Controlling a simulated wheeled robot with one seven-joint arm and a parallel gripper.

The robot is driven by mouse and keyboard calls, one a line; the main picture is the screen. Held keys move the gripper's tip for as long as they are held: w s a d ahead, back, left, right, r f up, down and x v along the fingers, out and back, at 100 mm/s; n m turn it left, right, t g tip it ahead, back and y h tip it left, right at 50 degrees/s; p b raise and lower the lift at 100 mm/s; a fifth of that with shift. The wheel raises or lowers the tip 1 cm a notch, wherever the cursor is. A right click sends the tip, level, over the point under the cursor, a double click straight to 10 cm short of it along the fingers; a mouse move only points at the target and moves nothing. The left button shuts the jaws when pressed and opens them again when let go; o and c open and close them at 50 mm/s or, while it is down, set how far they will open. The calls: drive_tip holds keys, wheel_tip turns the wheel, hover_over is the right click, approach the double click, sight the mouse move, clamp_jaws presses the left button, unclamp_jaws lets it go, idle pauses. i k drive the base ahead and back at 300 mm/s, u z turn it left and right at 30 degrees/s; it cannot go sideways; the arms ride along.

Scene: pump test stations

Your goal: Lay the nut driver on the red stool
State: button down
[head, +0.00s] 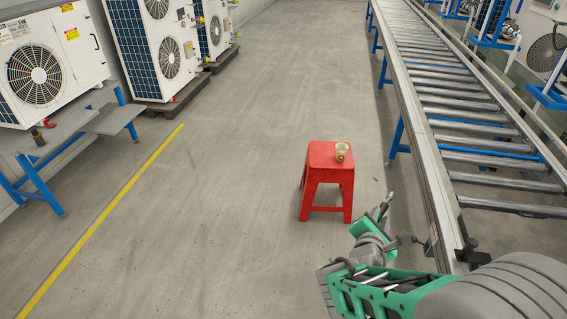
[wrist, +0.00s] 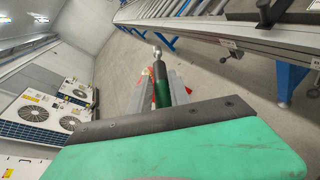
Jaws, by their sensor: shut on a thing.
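The red stool (head: 326,165) stands on the floor in the middle of the head view, with a small yellowish cup (head: 341,152) on its top near the right edge. My gripper (head: 384,211) is to the right of the stool and nearer to me, apart from it. In the wrist view my gripper (wrist: 161,93) is shut on the nut driver (wrist: 161,82), which has a dark green handle and a silver tip pointing away from me. The stool is mostly hidden behind the driver and fingers there; only bits of red show.
A roller conveyor (head: 470,125) with a metal side rail runs along the right, close to my arm. A grey bench (head: 112,118) with small items stands at the left, near white fan units (head: 150,50). The floor between the yellow line and the stool is clear.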

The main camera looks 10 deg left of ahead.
sight(326, 154)
drive_tip(key=i, duration=1.2)
drive_tip(key=u, duration=0.8)
drive_tip(key=i, duration=1.45)
drive_tip(key=u, duration=0.75)
